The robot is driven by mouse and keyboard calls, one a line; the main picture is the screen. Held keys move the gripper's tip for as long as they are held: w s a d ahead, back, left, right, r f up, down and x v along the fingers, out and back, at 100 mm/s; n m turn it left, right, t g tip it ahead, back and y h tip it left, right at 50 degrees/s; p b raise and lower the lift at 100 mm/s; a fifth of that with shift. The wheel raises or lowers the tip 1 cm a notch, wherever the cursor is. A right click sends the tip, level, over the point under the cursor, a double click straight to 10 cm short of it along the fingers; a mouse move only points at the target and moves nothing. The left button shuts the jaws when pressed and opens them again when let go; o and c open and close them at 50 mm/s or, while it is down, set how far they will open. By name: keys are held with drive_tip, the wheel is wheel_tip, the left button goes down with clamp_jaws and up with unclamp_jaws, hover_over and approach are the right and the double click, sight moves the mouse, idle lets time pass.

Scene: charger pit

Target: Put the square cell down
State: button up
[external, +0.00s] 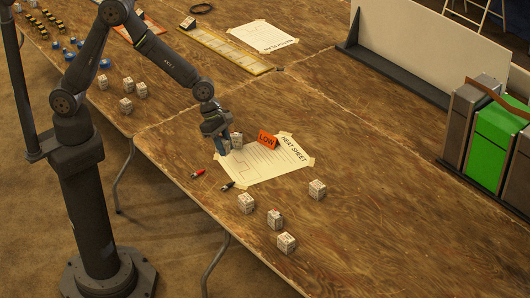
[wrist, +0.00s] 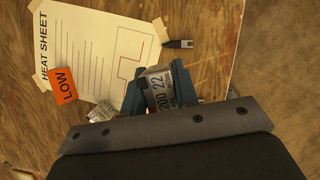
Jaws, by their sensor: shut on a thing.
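My gripper (external: 222,145) is low over the left end of the heat sheet (external: 262,166). In the wrist view its blue fingers (wrist: 158,92) are shut on a square cell (wrist: 160,86) with a grey and white printed label. The fingers mostly hide that cell in the external view. I cannot tell whether its bottom touches the sheet. Another pale cell (external: 237,140) stands close beside the gripper; it also shows in the wrist view (wrist: 102,110), partly hidden by my gripper. An orange LOW card (external: 267,139) stands on the sheet's far edge.
A red-tipped clip or pen (external: 198,174) and a black one (external: 227,186) lie near the sheet. Several loose cells stand on the table, some at front right (external: 274,219), some at left (external: 126,105). Tall bins (external: 495,135) stand at the right. The table's middle right is clear.

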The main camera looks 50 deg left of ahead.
drive_tip(key=w+d+n, duration=0.1)
drive_tip(key=w+d, duration=0.2)
drive_tip(key=d, duration=0.1)
hover_over(263, 165)
drive_tip(key=a, duration=0.2)
drive_tip(key=shift+t, duration=0.3)
drive_tip(key=f, duration=0.7)
drive_tip(key=shift+s+d, duration=0.15)
drive_tip(key=shift+d, duration=0.1)
drive_tip(key=shift+f, duration=2)
drive_tip(key=shift+f, duration=0.1)
drive_tip(key=o, duration=1.1)
drive_tip(key=shift+c, duration=0.2)
drive_tip(key=v, duration=1.2)
